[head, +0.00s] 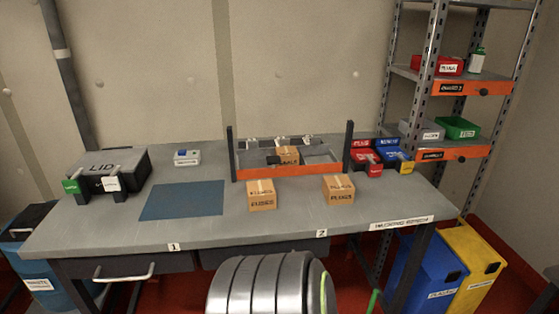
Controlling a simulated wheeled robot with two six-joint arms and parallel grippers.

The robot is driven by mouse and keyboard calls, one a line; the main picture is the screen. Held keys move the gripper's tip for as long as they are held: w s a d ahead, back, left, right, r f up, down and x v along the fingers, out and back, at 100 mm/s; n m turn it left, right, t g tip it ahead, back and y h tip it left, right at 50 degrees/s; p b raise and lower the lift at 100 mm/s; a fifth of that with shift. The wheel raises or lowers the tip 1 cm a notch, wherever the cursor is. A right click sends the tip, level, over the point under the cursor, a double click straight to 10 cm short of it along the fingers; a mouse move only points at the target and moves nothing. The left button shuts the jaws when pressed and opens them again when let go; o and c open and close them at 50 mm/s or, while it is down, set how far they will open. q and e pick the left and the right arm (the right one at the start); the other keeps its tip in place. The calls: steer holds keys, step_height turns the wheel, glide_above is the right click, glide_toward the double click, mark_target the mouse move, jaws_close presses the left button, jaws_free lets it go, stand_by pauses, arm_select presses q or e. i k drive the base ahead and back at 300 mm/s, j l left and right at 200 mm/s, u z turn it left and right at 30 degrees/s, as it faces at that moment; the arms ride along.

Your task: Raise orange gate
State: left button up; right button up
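The orange gate (300,171) is a long flat bar near the back of the workbench. It sits low, close to the bench top, between two dark upright posts, a left post (231,150) and a right post (347,145). Behind the bar is a grey bay (318,153) holding a small cardboard box (288,154) and a dark item; the bar hides its lower front. Neither of my grippers is in the head view.
Two cardboard boxes stand in front of the gate, one left (261,195) and one right (339,188). A blue mat (182,201) lies left. Red and blue bins (367,163) sit right of the gate. A grey lidded box (108,164) is at far left. The front bench strip is clear.

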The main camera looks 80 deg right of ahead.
mark_target(334, 167)
steer(key=z, duration=2.8)
